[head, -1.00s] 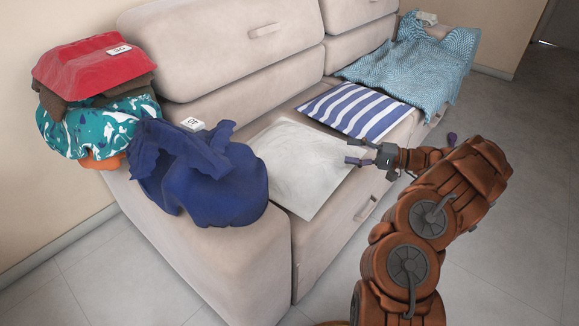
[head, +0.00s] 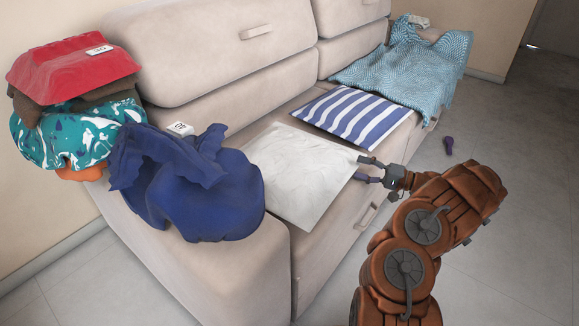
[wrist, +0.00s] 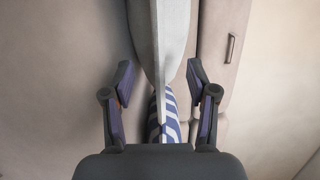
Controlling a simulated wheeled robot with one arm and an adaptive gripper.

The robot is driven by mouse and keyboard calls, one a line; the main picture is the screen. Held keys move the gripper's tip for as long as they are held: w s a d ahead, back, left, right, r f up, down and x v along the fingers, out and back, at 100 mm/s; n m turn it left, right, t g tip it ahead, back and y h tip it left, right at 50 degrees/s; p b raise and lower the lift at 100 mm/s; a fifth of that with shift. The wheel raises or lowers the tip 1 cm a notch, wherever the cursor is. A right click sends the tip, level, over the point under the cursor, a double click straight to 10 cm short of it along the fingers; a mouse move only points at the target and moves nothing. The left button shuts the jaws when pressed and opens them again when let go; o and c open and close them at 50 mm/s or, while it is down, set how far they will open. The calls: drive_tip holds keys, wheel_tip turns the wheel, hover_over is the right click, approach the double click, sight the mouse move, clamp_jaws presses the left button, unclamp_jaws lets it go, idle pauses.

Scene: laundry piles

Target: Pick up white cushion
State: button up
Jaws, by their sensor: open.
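The white cushion (head: 300,175) lies flat on the sofa seat, between the navy cloth bundle and the striped cushion. My gripper (head: 364,168) is at the cushion's right-hand edge, near its far corner, pointing left over the seat front. Its fingers are open. In the wrist view the white cushion (wrist: 172,35) shows nearly edge-on as a pale band that reaches between the open fingers (wrist: 160,73), with a gap on each side. I cannot tell whether any finger touches it.
The blue-and-white striped cushion (head: 352,114) lies just beyond the white one. The navy bundle (head: 190,185) covers the near armrest. A teal patterned blanket (head: 405,70) drapes the far end. A small purple object (head: 449,146) is on the right. The floor (head: 500,220) there is otherwise clear.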

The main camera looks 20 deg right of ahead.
sight(350, 165)
drive_tip(key=shift+a+b+x, duration=0.2)
drive_tip(key=shift+b+x, duration=0.5)
drive_tip(key=shift+x, duration=1.4)
drive_tip(key=shift+s, duration=0.2)
clamp_jaws()
